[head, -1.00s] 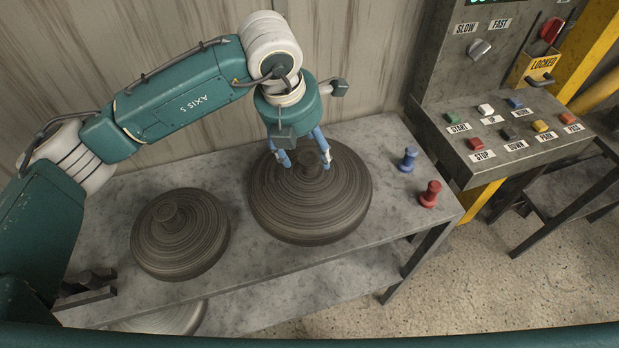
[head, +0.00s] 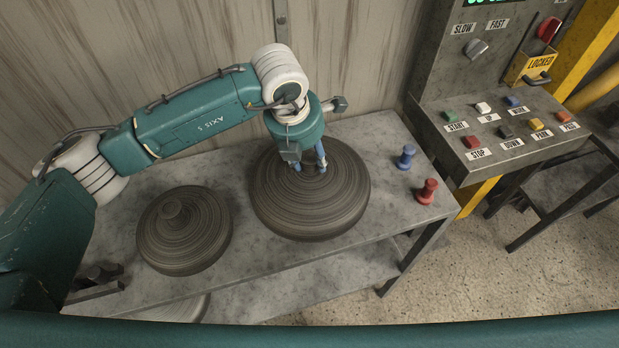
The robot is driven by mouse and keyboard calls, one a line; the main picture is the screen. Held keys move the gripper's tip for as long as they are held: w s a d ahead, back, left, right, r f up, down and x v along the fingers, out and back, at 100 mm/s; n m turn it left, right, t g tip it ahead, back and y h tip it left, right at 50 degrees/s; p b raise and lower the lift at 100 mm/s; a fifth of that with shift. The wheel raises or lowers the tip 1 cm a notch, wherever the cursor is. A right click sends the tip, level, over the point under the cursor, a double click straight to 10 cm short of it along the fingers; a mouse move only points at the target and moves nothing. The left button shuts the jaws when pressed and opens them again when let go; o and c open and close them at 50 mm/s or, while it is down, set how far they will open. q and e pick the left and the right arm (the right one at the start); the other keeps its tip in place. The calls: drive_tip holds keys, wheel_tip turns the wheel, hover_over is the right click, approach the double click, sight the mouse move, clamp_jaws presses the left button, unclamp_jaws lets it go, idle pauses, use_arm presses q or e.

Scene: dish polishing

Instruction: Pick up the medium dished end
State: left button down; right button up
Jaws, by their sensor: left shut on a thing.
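Two grey-brown ribbed dished ends with a central knob lie on the grey table in the head view. The bigger one, which I take as the medium dished end (head: 311,212), sits at the table's middle. The smaller dished end (head: 185,237) lies to its left. My left gripper (head: 310,167) points down over the bigger one, its blue fingers shut on that one's knob, which they and the wrist mostly hide. The dished end still appears to rest on the table. My right gripper is not in view.
A blue peg (head: 406,157) and a red peg (head: 427,191) stand at the table's right end. A button console (head: 500,130) is beyond. Another round piece (head: 185,309) shows partly on the lower shelf. A wall stands behind.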

use_arm(q)
drive_tip(key=shift+w+d+r, duration=0.15)
drive_tip(key=shift+w+r, duration=0.05)
drive_tip(key=shift+r, duration=0.05)
